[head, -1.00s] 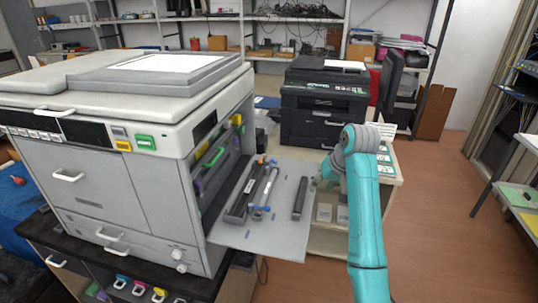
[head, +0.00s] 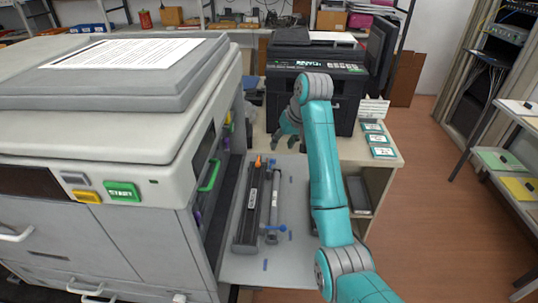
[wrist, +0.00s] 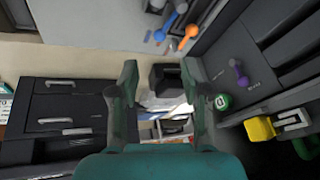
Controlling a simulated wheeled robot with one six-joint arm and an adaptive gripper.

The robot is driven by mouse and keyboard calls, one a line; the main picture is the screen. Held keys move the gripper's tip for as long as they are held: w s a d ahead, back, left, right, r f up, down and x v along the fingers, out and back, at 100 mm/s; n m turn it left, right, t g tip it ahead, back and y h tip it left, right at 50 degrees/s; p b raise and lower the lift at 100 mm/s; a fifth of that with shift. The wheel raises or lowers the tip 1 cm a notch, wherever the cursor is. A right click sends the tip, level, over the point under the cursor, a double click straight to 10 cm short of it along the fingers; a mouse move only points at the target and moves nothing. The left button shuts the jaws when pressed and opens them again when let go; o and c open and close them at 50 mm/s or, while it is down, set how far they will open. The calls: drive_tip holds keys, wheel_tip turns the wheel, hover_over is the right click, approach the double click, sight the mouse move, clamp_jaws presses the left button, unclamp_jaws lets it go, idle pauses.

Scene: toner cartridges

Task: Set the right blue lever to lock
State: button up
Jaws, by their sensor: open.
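The open panel (head: 255,270) of the big copier carries a dark unit (head: 247,215) and a grey tube (head: 274,205). A blue lever (head: 276,229) sits at the tube's near end; another blue part (head: 272,162) shows at the far end beside an orange lever (head: 258,161). In the wrist view a blue lever (wrist: 170,22) is at the top, next to the orange lever (wrist: 188,37). I cannot tell which blue lever is the right one. My gripper (head: 286,143) is open and empty beyond the panel's far end, apart from the levers.
The copier body (head: 140,235) stands left, with a green lever (head: 210,176) inside its opening. In the wrist view, a purple lever (wrist: 238,70) and yellow lever (wrist: 262,128) show at the right. A black printer (head: 345,100) stands behind my arm. Open floor lies to the right.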

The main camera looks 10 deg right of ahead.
sight(273, 160)
drive_tip(key=x, duration=0.9)
drive_tip(key=shift+w+f, duration=0.15)
drive_tip(key=shift+f, duration=0.15)
drive_tip(key=shift+c, duration=0.3)
